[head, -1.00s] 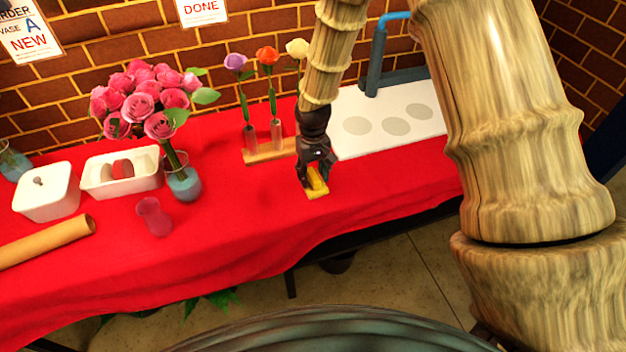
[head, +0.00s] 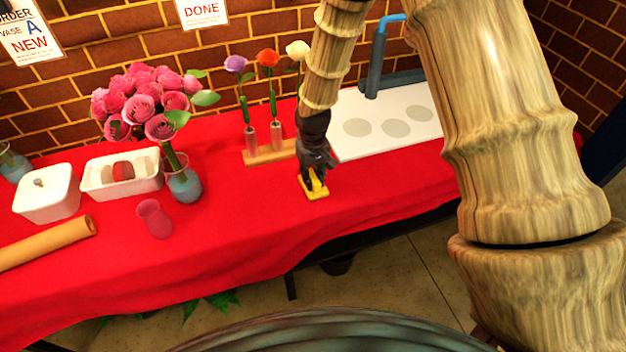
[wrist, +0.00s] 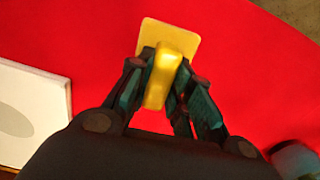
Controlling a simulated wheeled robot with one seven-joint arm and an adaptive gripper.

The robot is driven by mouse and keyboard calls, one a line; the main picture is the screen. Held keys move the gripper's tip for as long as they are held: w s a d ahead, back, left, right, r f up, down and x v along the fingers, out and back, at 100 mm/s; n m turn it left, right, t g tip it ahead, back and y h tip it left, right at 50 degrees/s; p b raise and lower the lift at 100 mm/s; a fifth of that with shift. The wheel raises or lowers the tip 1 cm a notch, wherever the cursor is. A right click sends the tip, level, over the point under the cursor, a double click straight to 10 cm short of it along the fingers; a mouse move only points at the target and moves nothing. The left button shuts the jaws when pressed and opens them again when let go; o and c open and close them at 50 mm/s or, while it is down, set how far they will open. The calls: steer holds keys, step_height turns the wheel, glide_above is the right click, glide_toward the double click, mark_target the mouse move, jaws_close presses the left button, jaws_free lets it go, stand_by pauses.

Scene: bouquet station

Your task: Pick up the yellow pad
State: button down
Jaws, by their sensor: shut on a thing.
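The yellow pad (head: 314,190) is a flat square plate with a raised grip on top, near the front edge of the red-covered table. In the wrist view, its flat plate (wrist: 171,36) shows beyond my fingers and its raised grip stands between them. My gripper (head: 313,178) points down over the pad and is shut on the raised grip. It also shows in the wrist view (wrist: 161,82), with a finger on each side of the grip. The pad appears to rest on the cloth or very close to it; I cannot tell which.
A wooden stand (head: 268,153) with three single flowers is behind my gripper. A white board (head: 350,146) with grey circles lies back right. A rose bouquet in a glass vase (head: 184,186), a pink vase (head: 154,218) and white tubs (head: 47,196) stand left. Cloth left of the pad is clear.

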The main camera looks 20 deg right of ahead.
steer(key=shift+r, duration=0.15)
step_height(320, 180, up, 2)
steer(key=shift+b, duration=0.35)
steer(key=s+r+b, duration=0.2)
steer(key=s+b, duration=0.1)
steer(key=s, duration=1.3)
steer(key=shift+d+r, duration=0.3)
steer(key=shift+r, duration=0.05)
